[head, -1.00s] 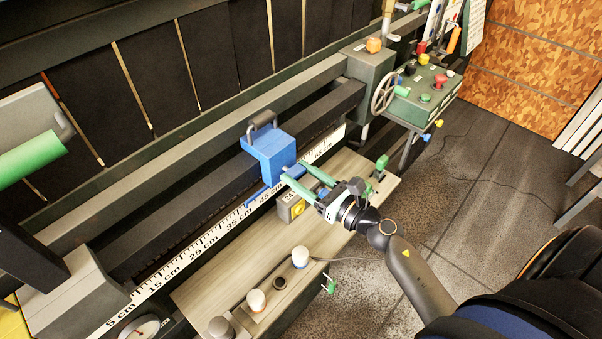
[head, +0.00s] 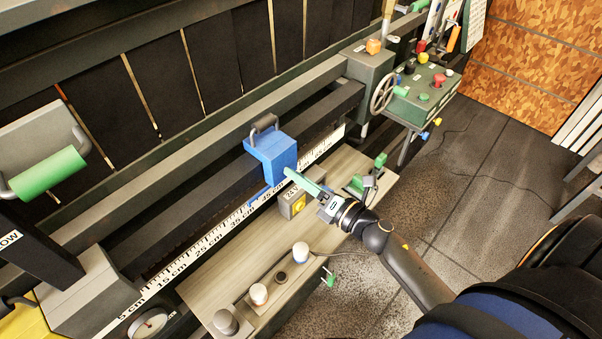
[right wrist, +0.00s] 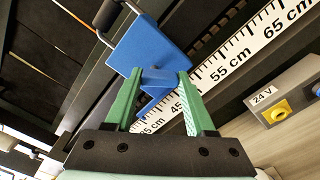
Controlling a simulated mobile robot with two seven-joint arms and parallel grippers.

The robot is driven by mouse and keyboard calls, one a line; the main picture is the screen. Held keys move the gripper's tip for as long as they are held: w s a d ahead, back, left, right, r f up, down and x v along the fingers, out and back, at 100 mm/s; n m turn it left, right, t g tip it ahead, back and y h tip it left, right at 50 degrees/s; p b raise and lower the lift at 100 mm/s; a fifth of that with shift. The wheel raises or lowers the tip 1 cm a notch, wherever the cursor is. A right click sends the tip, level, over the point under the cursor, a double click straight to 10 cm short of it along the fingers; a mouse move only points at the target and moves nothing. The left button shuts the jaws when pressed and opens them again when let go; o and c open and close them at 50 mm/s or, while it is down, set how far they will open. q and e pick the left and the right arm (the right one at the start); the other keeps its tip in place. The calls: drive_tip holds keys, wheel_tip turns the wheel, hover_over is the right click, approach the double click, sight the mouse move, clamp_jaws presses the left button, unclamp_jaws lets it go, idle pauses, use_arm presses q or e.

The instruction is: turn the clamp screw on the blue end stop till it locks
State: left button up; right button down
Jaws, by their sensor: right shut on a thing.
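The blue end stop (head: 272,157) sits on the dark rail above the cm scale, with a dark handle on top. It also shows in the right wrist view (right wrist: 150,45). My right gripper (head: 289,174) is at the front face of the stop. In the head view the fingers hide the screw. I cannot tell how tight the screw is. My left gripper is not in view.
The white cm scale (head: 205,245) runs along below the rail. A grey 24 V box with a yellow knob (head: 299,203) is close below my right gripper. A wooden shelf (head: 225,285) carries several knobs. A green control box (head: 425,92) stands at the back right.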

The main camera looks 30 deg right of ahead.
drive_tip(key=shift+s+a+m+p, duration=0.15)
drive_tip(key=shift+m+p, duration=0.55)
drive_tip(key=shift+m, duration=1.1)
drive_tip(key=shift+w+a+m+p, duration=0.1)
drive_tip(key=shift+m+p, duration=0.55)
drive_tip(key=shift+m, duration=1.15)
drive_tip(key=shift+f, duration=0.1)
drive_tip(key=shift+c, duration=1.2)
unclamp_jaws()
drive_tip(key=shift+s, duration=0.1)
drive_tip(key=b+v, duration=0.1)
drive_tip(key=v, duration=1.1)
drive_tip(key=shift+s+d, duration=0.15)
